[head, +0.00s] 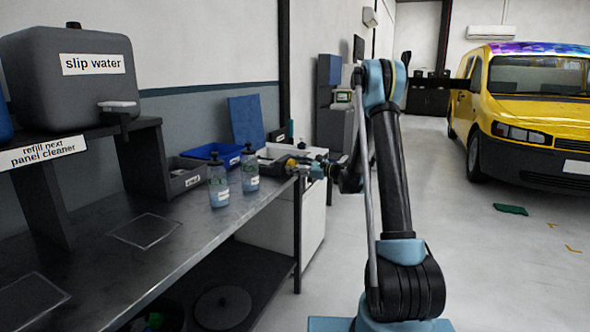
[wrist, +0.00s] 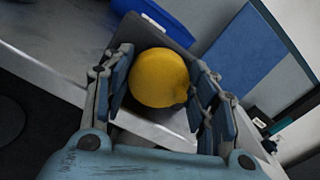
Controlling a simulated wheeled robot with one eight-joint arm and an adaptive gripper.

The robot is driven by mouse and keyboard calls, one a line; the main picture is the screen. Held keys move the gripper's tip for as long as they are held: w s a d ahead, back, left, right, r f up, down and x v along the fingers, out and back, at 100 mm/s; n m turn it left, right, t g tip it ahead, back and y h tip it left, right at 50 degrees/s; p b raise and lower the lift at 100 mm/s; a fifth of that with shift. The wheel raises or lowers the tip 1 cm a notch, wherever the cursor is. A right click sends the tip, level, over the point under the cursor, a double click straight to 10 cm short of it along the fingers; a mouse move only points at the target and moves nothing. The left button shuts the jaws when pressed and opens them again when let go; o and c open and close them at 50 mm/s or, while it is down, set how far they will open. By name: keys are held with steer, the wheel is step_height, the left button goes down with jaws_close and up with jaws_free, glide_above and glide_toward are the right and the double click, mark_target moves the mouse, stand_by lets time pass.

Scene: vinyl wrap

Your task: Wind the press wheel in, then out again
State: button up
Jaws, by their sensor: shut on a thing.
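A yellow rounded knob (wrist: 158,78) fills the space between the fingers in the wrist view. My gripper (wrist: 160,90) is shut on it, with a finger pad on either side. In the head view my gripper (head: 303,169) is at the far right end of the bench, and a small yellow part (head: 291,163) shows at its fingertips. The rest of the press wheel is not clearly visible, and I cannot tell how the knob joins it.
A yellow van (head: 535,125) stands at right. A green cloth (head: 510,209) lies on open floor.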

steer(key=shift+w, duration=0.1)
steer(key=o, duration=1)
steer(key=shift+d, duration=0.1)
steer(key=v, duration=1.1)
steer(key=shift+d, duration=0.4)
